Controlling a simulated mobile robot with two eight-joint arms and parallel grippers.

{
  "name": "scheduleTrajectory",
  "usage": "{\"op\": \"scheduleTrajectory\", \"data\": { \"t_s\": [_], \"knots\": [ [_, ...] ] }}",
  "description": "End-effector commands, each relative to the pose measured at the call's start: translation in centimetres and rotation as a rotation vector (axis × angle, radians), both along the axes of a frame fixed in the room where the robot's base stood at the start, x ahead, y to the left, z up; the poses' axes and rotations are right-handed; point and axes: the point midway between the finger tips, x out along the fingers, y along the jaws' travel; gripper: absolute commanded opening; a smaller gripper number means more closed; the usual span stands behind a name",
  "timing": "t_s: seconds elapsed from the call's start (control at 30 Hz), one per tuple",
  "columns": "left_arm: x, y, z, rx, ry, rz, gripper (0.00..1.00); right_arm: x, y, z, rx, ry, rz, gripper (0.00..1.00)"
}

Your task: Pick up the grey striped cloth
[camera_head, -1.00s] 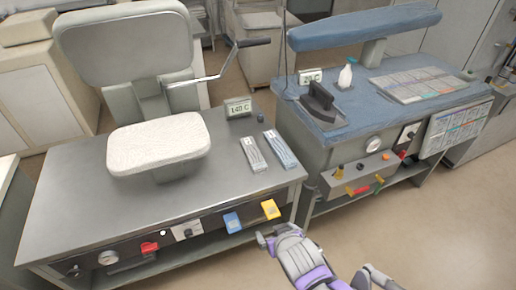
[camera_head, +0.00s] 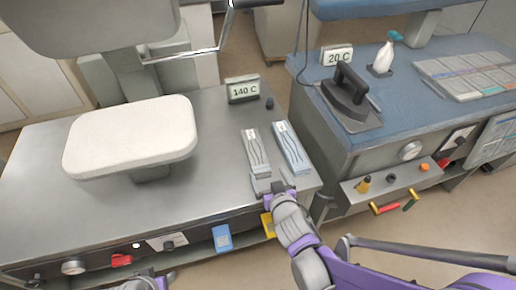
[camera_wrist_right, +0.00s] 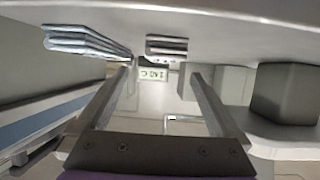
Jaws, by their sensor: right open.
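The grey striped cloth (camera_head: 257,150) lies folded on the metal table near its right end. In the right wrist view, which is upside down, it is the small folded stack (camera_wrist_right: 166,45) at top centre. My right gripper (camera_head: 272,184) is open and empty at the cloth's near end, by the table's front edge. In the wrist view the cloth is beyond the gap between its fingers (camera_wrist_right: 162,80); I see no contact. My left gripper (camera_head: 150,280) shows only partly at the bottom edge, and its jaws cannot be made out.
A blue striped cloth (camera_head: 291,147) lies close to the right of the grey one. A 140 C display (camera_head: 242,89) stands behind them. The white padded press (camera_head: 132,136) is to the left. A blue ironing table (camera_head: 395,95) with an iron (camera_head: 347,92) stands across a gap.

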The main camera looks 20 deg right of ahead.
Motion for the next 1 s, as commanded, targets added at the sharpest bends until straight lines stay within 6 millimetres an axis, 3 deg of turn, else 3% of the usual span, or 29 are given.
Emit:
{"op": "scheduleTrajectory", "data": {
  "t_s": [0.2,0.43,0.7,1.0],
  "knots": [
    [0.0,0.0,-1.2,0.000,0.004,0.000,0.50,3.3,0.0,-1.5,0.000,0.002,-0.001,1.00],
    [0.1,0.0,-1.6,0.000,0.006,0.000,0.50,4.9,0.1,-2.1,0.000,0.002,-0.001,1.00],
    [0.2,0.0,-2.7,0.000,0.009,0.000,0.50,8.4,0.4,-3.6,-0.001,0.002,-0.001,1.00],
    [0.2,0.0,-2.7,0.000,0.010,0.000,0.50,8.9,0.4,-3.7,-0.001,0.001,-0.001,1.00]
  ]
}}
